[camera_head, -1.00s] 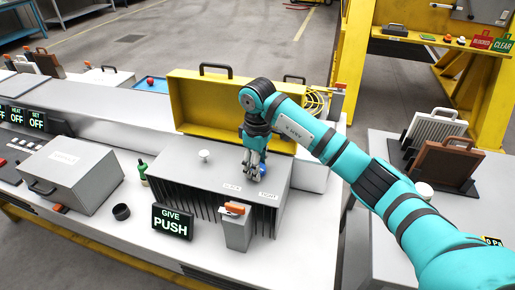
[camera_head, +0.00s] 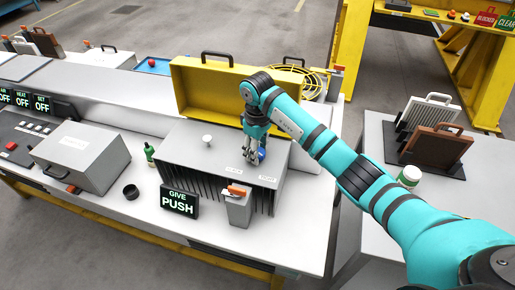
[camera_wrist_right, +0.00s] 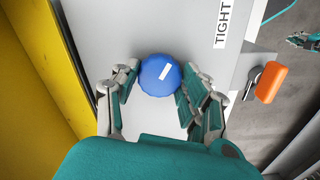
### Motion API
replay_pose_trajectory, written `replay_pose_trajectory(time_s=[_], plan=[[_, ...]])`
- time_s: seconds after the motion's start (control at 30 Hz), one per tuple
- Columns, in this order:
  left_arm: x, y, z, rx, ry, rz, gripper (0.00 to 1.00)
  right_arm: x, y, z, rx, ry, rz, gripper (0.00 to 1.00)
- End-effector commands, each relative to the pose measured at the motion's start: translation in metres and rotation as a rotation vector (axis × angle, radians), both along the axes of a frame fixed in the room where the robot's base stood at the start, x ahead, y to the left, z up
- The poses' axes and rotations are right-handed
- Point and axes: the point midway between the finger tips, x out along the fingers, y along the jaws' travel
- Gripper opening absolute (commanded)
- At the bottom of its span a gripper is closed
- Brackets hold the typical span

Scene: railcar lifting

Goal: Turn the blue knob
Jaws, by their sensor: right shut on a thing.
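The blue knob (camera_head: 262,154) sits on top of the grey finned box (camera_head: 190,150), near its right end. In the right wrist view the knob (camera_wrist_right: 160,75) is round with a short white mark, tilted on its face. My right gripper (camera_head: 254,160) reaches down over the box, and its fingers (camera_wrist_right: 154,90) stand on both sides of the knob, shut on it. A label reading TIGHT (camera_wrist_right: 222,24) lies on the box beside the knob. In the head view the gripper partly hides the knob. My left gripper is not in view.
A yellow open case (camera_head: 215,95) stands behind the box. A small grey unit with an orange lever (camera_head: 238,205) and a GIVE PUSH display (camera_head: 180,201) stand in front. A side table (camera_head: 385,200) is at right.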

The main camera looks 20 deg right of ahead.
Motion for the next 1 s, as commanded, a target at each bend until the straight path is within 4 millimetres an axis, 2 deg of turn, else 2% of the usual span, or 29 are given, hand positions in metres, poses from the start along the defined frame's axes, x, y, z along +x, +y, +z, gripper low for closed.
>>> replay_pose_trajectory(time_s=[0.03,0.2,0.47,0.57,0.8,1.0], plan=[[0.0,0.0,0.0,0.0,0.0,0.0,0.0,0.002,0.0,0.003,0.001,-0.008,-0.001,0.46],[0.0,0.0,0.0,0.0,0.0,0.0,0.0,0.001,0.0,0.002,0.001,-0.006,0.0,0.68],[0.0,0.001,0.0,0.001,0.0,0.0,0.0,0.001,0.0,0.001,0.001,-0.003,0.001,0.68],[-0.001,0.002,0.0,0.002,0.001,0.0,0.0,0.001,0.0,0.007,0.001,-0.004,0.001,0.68],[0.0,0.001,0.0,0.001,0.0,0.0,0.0,0.002,0.001,0.046,0.003,-0.007,0.002,0.68],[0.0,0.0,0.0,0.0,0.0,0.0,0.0,0.001,0.0,0.071,0.001,-0.005,0.001,0.68]])
